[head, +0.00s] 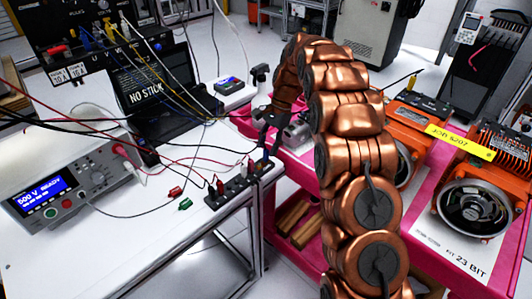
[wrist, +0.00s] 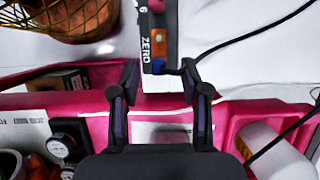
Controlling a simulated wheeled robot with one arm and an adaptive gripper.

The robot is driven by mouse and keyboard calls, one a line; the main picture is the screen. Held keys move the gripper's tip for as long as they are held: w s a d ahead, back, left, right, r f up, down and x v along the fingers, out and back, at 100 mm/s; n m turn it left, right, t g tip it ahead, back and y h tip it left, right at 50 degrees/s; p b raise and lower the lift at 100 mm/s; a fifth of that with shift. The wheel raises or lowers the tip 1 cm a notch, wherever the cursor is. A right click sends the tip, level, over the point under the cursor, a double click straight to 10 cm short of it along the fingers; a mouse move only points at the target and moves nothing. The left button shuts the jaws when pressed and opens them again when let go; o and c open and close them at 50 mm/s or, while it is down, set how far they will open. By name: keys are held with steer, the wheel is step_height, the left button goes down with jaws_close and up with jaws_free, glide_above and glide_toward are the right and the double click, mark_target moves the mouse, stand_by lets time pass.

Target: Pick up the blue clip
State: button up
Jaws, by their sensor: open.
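The blue clip (wrist: 159,66) sits at the near end of a dark terminal strip (wrist: 146,25), beside an orange piece and the word ZERO. In the head view it shows small and dark blue (head: 262,163) at the right end of the strip (head: 232,190), near the white table's corner. My gripper (wrist: 160,80) is open, one finger on each side of the clip's end in the wrist view. In the head view my gripper (head: 268,135) is above that end of the strip, partly hidden by my arm. I cannot tell whether a finger touches the clip.
A pink cart (head: 292,160) stands beside the white table (head: 120,245), with orange motor units (head: 420,120) on its right. Red, black and yellow leads cross the table. A blue-screen meter (head: 70,195) stands at left. A black cable (wrist: 250,35) runs close to the right finger.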

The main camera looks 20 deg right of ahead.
mark_target(266, 155)
steer(key=shift+x, duration=1.3)
steer(key=shift+c, duration=0.2)
jaws_close()
